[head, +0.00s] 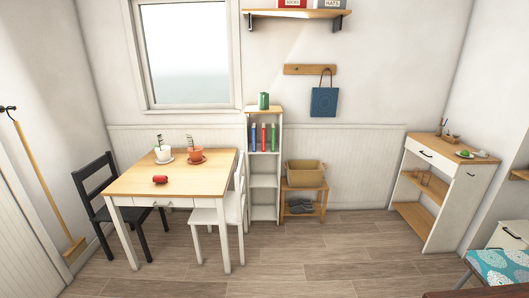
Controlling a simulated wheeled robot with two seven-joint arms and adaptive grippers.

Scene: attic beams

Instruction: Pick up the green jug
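A small green jug (263,101) stands upright on top of the narrow white shelf unit (249,190), against the back wall just right of the window. It is small at this distance, and I cannot make out its handle clearly. Nothing touches it from the sides. Neither of my grippers shows in the head view.
A wooden table (205,179) with two potted plants and a red object (160,179) stands left of the shelf unit. A white chair (212,214) stands partly in front of the unit. A low stand (320,199) with a basket (305,173) is right of it. The middle floor (350,250) is clear.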

